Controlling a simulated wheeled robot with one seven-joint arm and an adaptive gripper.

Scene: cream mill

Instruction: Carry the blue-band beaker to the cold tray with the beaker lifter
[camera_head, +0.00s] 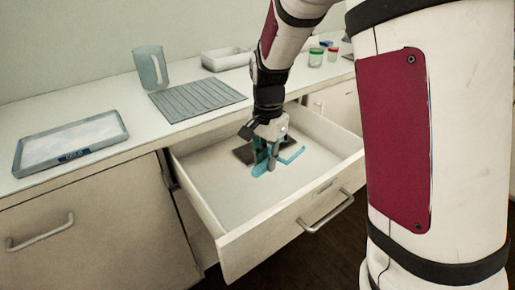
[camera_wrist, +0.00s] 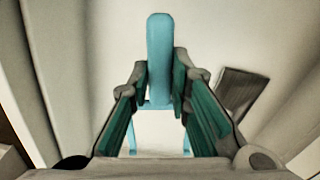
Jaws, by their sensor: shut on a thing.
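My gripper (camera_head: 268,158) reaches down into the open drawer and is shut on the light-blue lifter (camera_head: 292,156). In the wrist view, the lifter's blue handle (camera_wrist: 160,55) stands between the two green-padded fingers (camera_wrist: 160,95), with its thin prongs showing below. Whether the lifter still touches the drawer floor I cannot tell. The tray with a blue label (camera_head: 70,146) lies on the counter at the left. Small beakers stand at the back right: one with a green band (camera_head: 315,57) and one with a red band (camera_head: 332,54).
The open drawer (camera_head: 290,222) has walls around my gripper. A dark flat block (camera_wrist: 240,92) lies in it beside the lifter. On the counter are a clear jug (camera_head: 151,68), a grey ribbed mat (camera_head: 197,98) and a white bin (camera_head: 226,59).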

